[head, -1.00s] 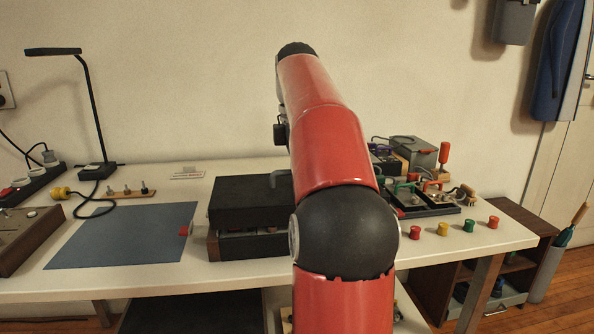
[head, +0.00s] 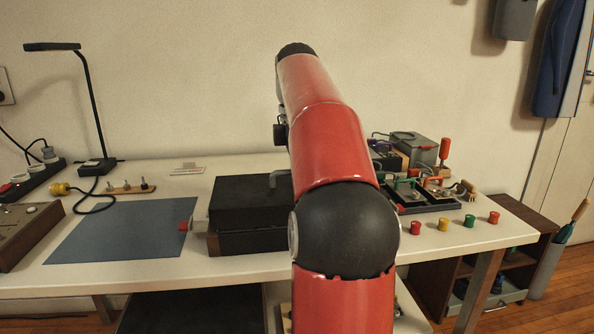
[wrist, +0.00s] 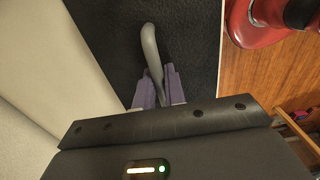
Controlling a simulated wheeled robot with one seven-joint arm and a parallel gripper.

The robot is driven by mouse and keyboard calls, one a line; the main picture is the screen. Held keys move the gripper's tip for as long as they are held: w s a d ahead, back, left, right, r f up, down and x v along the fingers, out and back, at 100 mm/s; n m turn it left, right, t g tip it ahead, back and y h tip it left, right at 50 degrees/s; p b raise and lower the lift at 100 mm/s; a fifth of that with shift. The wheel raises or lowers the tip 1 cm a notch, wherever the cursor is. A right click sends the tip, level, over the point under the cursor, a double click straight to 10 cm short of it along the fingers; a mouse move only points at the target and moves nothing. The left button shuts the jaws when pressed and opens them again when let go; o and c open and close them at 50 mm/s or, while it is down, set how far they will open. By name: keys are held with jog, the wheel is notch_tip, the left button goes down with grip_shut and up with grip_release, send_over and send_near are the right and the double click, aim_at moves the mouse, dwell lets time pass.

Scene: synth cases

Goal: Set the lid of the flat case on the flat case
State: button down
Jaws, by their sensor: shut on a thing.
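The lid (head: 240,190) is a dark, flat slab with a grey bent handle (wrist: 150,45). In the head view it lies level over the dark flat case (head: 250,242), with no clear gap between them at the front. My arm covers their right part, so the fit there is hidden. My gripper (wrist: 159,80) is hidden in the head view. In the wrist view its purple fingers are shut on the handle, with the black lid top below.
A blue-grey mat (head: 120,232) with a red-ended piece (head: 184,226) at its edge lies left of the case. A brown block (head: 213,243) shows at the case's left side. Coloured knobs (head: 443,224) and a dark tray (head: 430,203) stand to the right.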

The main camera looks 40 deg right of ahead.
jog(key=shift+f+b, duration=0.4)
jog(key=shift+f, duration=0.1)
jog(key=c, duration=1.4)
grip_release()
notch_tip(320, 180, up, 8)
jog(key=p, duration=0.3)
jog(key=shift+f+p, duration=0.1)
jog(key=shift+p, duration=0.3)
